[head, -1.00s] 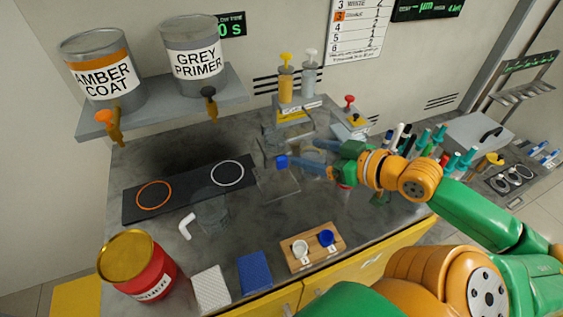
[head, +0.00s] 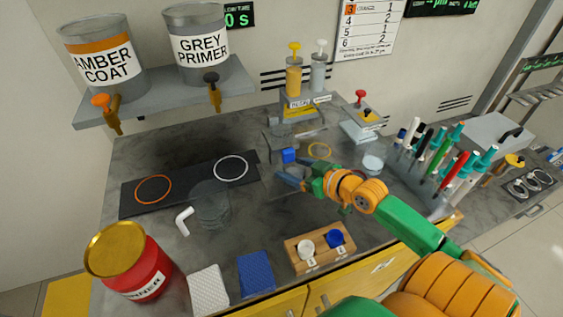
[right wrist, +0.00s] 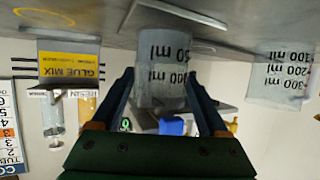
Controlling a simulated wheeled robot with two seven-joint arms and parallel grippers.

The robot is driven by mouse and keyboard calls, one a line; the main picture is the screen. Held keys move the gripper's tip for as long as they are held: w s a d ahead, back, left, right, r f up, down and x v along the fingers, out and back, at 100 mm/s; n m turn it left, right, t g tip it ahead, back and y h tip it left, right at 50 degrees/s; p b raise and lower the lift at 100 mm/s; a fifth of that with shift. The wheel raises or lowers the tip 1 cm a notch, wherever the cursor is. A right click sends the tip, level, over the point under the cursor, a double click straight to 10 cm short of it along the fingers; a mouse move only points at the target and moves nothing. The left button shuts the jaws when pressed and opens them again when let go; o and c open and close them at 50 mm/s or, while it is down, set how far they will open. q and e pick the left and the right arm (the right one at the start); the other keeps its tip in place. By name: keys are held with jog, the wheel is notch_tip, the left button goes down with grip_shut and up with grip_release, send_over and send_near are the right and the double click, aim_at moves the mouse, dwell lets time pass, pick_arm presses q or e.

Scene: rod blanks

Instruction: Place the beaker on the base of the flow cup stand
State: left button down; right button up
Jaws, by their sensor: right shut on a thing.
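My right gripper (head: 280,176) is at the flow cup stand, its blue fingers shut on the clear beaker. In the right wrist view, which is upside down, the beaker (right wrist: 163,72) with its ml marks stands upright between the two fingers (right wrist: 157,98). In the head view the beaker is hard to make out. I cannot tell whether the beaker touches the base. My left gripper is out of view.
A larger marked beaker (head: 211,205) stands to the left, near the black ring mat (head: 192,190). An orange ring (head: 320,151) on the bench is empty. A glue mix dispenser (head: 305,102) is behind; a clear cup (head: 372,163) and pen rack (head: 425,178) stand right.

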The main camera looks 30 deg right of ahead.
jog(key=shift+w+a, duration=0.15)
jog(key=shift+w, duration=0.65)
jog(key=x, duration=0.3)
jog(key=shift+w+a+r, duration=0.1)
jog(key=shift+w+r, duration=0.1)
jog(key=shift+f, duration=0.25)
jog(key=o, duration=1.5)
jog(key=shift+f, duration=0.1)
jog(key=shift+r, duration=0.25)
jog(key=p+v, duration=0.1)
jog(key=v, duration=1.1)
jog(key=shift+s+f+p, duration=0.1)
jog(key=shift+f+p, duration=0.05)
jog(key=shift+p, duration=0.25)
